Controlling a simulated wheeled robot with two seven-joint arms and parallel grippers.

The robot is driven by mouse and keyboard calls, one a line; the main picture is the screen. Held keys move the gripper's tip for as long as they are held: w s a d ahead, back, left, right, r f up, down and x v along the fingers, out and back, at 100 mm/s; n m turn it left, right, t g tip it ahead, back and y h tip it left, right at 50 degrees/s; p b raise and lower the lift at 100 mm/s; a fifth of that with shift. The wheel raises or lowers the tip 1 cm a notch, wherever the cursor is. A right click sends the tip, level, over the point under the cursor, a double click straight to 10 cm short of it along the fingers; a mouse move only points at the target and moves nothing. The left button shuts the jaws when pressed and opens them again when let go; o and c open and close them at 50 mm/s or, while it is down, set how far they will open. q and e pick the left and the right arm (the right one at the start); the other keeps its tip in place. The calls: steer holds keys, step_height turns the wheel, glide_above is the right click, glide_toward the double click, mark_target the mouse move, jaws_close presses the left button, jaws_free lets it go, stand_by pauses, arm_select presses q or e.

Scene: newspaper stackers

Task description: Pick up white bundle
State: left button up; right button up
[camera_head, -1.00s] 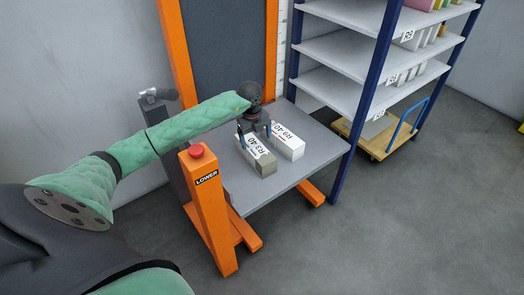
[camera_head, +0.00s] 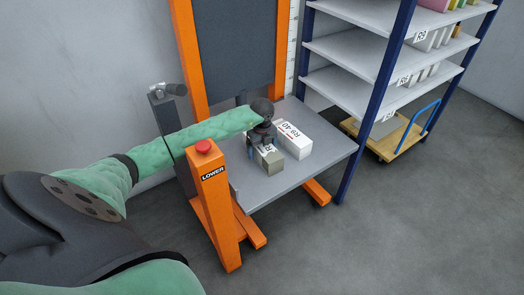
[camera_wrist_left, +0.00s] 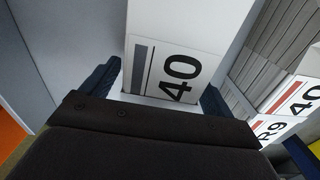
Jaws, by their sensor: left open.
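Two bundles lie side by side on the grey lift platform (camera_head: 265,188) in the head view. The near bundle (camera_head: 272,163) has a white label face and a grey-beige side; my gripper partly hides its label. The far bundle (camera_head: 294,142) is white and marked R9-40. My left gripper (camera_head: 262,147) is open over the near bundle. In the left wrist view its fingers (camera_wrist_left: 160,76) stand on either side of a white bundle (camera_wrist_left: 180,25) marked 40 with a grey stripe. The R9-40 bundle (camera_wrist_left: 290,65), with a red stripe, lies outside the right finger.
An orange lift post with a red button marked LOWER (camera_head: 211,190) stands close beside my left arm. A blue-framed shelf (camera_head: 350,90) rises right of the platform. The floor to the right is clear.

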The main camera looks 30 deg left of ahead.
arm_select(q)
steer(key=c, duration=1.8)
steer(key=shift+r, duration=0.1)
steer(key=shift+c, duration=0.2)
